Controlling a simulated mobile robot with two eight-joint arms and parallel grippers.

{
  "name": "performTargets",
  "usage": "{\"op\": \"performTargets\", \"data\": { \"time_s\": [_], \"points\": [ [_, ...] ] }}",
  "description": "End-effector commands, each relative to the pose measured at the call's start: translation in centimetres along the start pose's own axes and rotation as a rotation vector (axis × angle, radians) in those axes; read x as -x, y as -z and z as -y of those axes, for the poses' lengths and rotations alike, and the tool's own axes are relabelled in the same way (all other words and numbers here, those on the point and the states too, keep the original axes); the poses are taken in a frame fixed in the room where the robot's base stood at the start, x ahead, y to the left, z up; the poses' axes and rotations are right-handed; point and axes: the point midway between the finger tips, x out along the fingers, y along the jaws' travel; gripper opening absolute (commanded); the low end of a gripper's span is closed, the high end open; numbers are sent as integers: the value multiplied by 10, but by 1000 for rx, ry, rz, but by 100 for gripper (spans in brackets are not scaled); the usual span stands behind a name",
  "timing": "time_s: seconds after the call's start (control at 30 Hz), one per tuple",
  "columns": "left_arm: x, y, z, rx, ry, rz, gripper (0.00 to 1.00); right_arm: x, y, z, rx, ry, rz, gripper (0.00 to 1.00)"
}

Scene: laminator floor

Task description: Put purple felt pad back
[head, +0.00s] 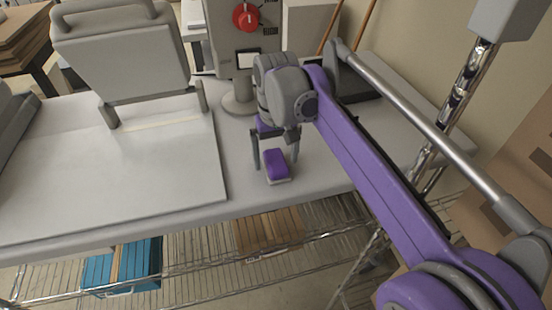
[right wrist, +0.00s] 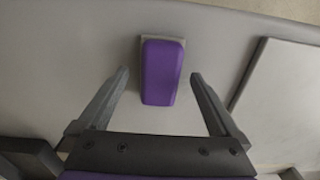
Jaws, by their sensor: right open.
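The purple felt pad (head: 276,162) is a small purple block on a pale grey base, lying on the grey table near its front edge. In the right wrist view the pad (right wrist: 161,72) lies ahead, between the lines of the two fingers. My right gripper (head: 275,165) is open above the table with its fingers pointing down around the pad; in the right wrist view its fingertips (right wrist: 158,73) stand apart on both sides, and I see no contact with the pad. My left gripper is not in view.
A grey laminator-like lid (head: 125,50) stands raised behind a flat pale plate (head: 160,175) at left. A grey control post with a red knob (head: 246,15) stands behind the gripper. Wire shelving below holds a blue crate (head: 95,275) and a wooden box (head: 265,232).

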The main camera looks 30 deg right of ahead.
Motion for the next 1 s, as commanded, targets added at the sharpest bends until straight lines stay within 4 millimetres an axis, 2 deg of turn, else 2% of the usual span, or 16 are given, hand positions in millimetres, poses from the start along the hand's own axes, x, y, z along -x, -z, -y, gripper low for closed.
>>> {"op": "performTargets", "data": {
  "time_s": [0.3,0.5,0.7,1.0],
  "points": [
    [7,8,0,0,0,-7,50,69,1,0,0,0,-1,99],
    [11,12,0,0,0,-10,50,100,0,0,0,0,-1,99],
    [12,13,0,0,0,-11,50,111,0,0,0,0,0,99],
    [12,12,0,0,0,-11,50,110,0,0,0,0,0,99]
  ]
}}
